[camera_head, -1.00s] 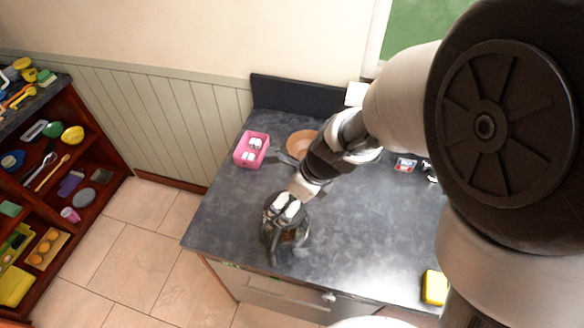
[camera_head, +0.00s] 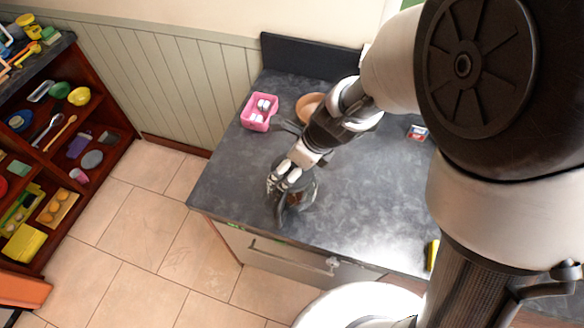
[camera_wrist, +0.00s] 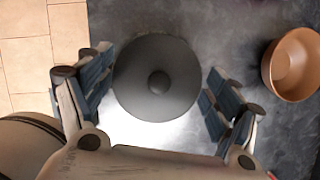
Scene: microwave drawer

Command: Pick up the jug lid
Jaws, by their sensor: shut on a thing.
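The jug lid (camera_wrist: 150,100) is a dark grey disc with a small round knob in its middle. In the wrist view it sits between the two fingers of my gripper (camera_wrist: 158,92), which is shut on it across its rim. In the head view my gripper (camera_head: 284,180) is over the near left part of the dark counter, at the glass jug (camera_head: 303,197). The gripper partly covers the jug, and the lid cannot be made out clearly there. I cannot tell whether the lid still touches the jug.
A pink box (camera_head: 258,121) with white items and a brown bowl (camera_head: 309,106) stand farther back on the counter (camera_head: 370,205). A small packet (camera_head: 417,132) and a yellow thing (camera_head: 433,255) lie to the right. A drawer front (camera_head: 290,268) is below the counter's edge.

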